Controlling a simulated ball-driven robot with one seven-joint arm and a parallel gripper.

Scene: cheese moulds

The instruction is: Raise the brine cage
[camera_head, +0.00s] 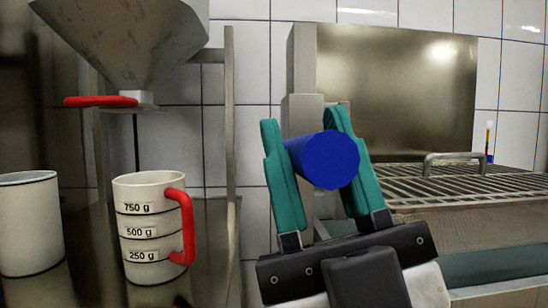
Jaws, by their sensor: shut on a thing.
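My gripper (304,135), with two teal fingers on a black body, is shut on a blue cylinder (329,160) in the middle of the head view. The cylinder's round end faces the camera, and the fingers press on its two sides. What it is fixed to is hidden behind it; a grey metal post (303,70) stands behind. To the right is a metal grid of bars (500,184), apparently the top of the brine cage, with a raised metal handle (455,156). The cage lies above a brownish wall and a teal band. Its left part is hidden by my gripper.
A steel hopper (125,40) with a red lever (100,101) hangs at upper left. Below it are a marked white jug (150,225) with a red handle and a plain white cup (28,225). A steel panel (400,90) stands behind the grid.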

